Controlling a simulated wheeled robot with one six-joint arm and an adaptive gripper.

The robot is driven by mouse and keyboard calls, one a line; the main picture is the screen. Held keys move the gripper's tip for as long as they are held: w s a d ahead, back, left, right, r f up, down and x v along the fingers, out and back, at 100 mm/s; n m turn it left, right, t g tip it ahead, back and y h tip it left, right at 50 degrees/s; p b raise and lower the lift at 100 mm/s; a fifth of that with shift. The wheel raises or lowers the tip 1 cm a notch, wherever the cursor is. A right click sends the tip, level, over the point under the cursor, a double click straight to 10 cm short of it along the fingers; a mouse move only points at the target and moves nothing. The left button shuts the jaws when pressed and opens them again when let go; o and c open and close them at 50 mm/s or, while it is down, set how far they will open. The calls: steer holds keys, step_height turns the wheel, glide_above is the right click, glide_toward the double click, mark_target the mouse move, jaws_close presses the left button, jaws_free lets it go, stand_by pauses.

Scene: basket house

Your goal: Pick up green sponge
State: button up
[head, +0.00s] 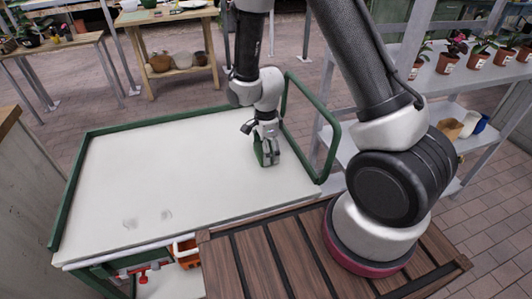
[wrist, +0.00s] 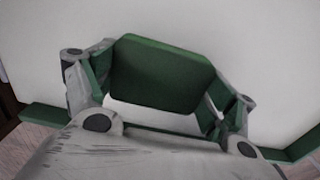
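The green sponge (wrist: 160,72) is a flat, rounded block that shows large between the two fingers of my gripper (wrist: 163,85) in the wrist view. In the head view, the sponge (head: 259,157) is small and dark at the right part of the white table top, partly hidden by my gripper (head: 267,155). My gripper points down over it, with its fingers spread wide on either side. I cannot tell whether the fingers press on the sponge or whether it rests on the table.
The white table top (head: 160,170) has a raised green rim and is mostly bare. A green rail (head: 312,125) stands close on its right. Shelves with potted plants (head: 478,55) are farther right. A wooden table (head: 165,17) stands at the back.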

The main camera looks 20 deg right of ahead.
steer(key=shift+c, duration=0.2)
step_height(320, 180, up, 10)
steer(key=shift+o, duration=0.7)
steer(key=shift+d, duration=0.1)
steer(key=c, duration=0.3)
